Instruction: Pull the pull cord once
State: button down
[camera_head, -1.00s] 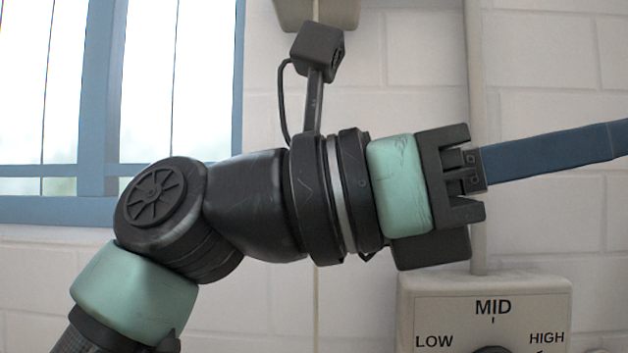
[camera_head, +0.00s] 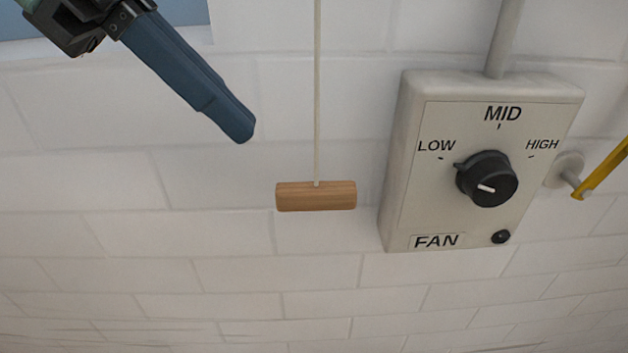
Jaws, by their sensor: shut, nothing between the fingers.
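The pull cord (camera_head: 317,90) hangs straight down in front of the white brick wall. A wooden handle (camera_head: 316,196) lies level at its lower end. My gripper (camera_head: 241,127) comes in from the upper left with its long blue fingers pointing down and right. The fingers are shut together with nothing between them. The tips are above and to the left of the wooden handle, apart from it and from the cord in the picture. The top of the cord is out of view.
A fan control box (camera_head: 395,190) with a black knob (camera_head: 487,179) is on the wall right of the cord. A conduit (camera_head: 503,38) rises from it. A yellow bar (camera_head: 602,172) on a wall mount is at the right edge. The wall below the handle is clear.

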aim_at(306, 187)
jog(key=shift+d, duration=0.1)
jog(key=b+x, duration=0.5)
jog(key=x, duration=0.1)
jog(key=shift+s+f+b, duration=0.1)
jog(key=shift+b, duration=0.25)
jog(key=shift+d+f+b, duration=0.25)
jog(key=shift+d+b, duration=0.1)
jog(key=shift+b, duration=0.05)
jog(key=shift+f, duration=0.1)
